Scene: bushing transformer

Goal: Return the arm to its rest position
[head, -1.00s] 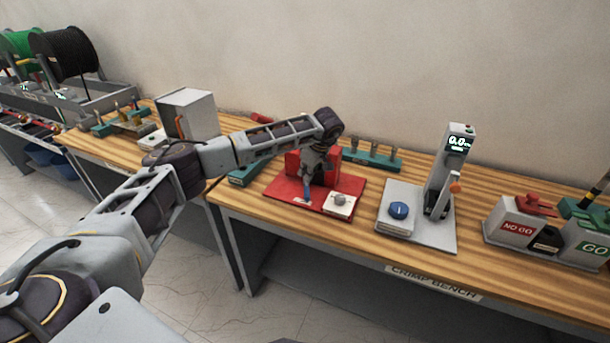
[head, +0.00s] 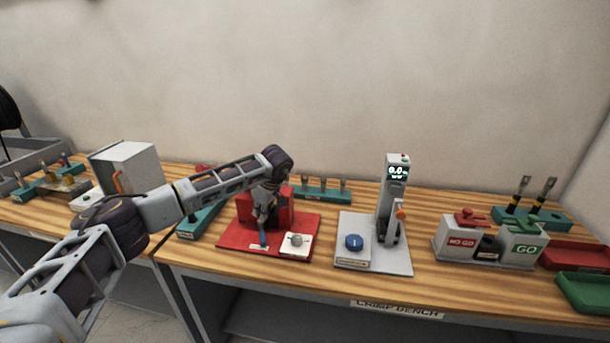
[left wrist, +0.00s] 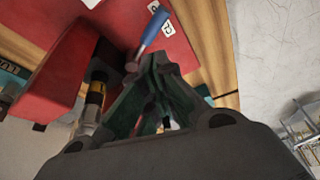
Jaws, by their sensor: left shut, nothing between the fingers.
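My left arm reaches in from the left of the head view. Its gripper (head: 265,215) points down over the red crimp station (head: 235,238) on the wooden bench. In the left wrist view the fingers (left wrist: 160,95) are shut with nothing between them. The red block (left wrist: 60,75) stands beside the fingers, with a dark and brass-coloured part (left wrist: 95,100) against it. A blue-handled lever (left wrist: 152,30) is just beyond the fingertips; I cannot tell whether they touch it. My right gripper is not in view.
To the right are a grey tester (head: 392,205) with a display and blue knob, a NO GO/GO gauge (head: 462,240), and red (head: 575,255) and green trays (head: 585,292). A white box (head: 130,168) stands left. A teal rack (head: 322,194) is behind. Free room lies above the bench.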

